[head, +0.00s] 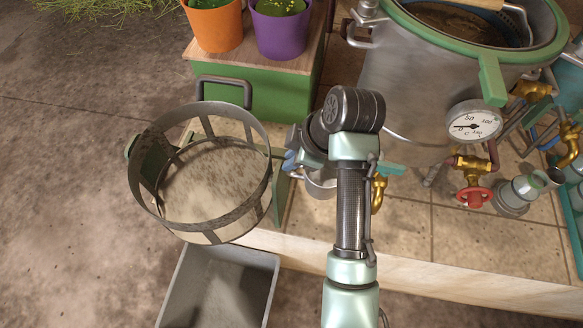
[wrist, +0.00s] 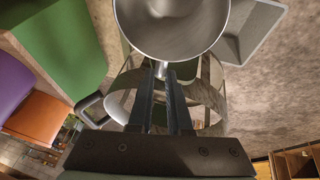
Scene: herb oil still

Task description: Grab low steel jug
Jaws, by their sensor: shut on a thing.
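The low steel jug (wrist: 172,30) fills the top middle of the wrist view, its round open mouth facing the camera. My gripper (wrist: 161,76) is shut on the jug's handle, with the fingers side by side just below the bowl. In the head view the jug (head: 320,187) shows partly beneath my arm, near the tiled bench's left end and beside a brass spout (head: 378,193). My arm hides the grip there. I cannot tell whether the jug touches the bench.
A round mesh basket with a metal frame (head: 262,200) stands left of the jug. A grey bin (head: 262,262) is below it. A green cabinet (head: 270,95) with orange and purple pots is behind. The large still (head: 400,85), gauge (head: 474,124) and red valve (head: 474,196) stand right.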

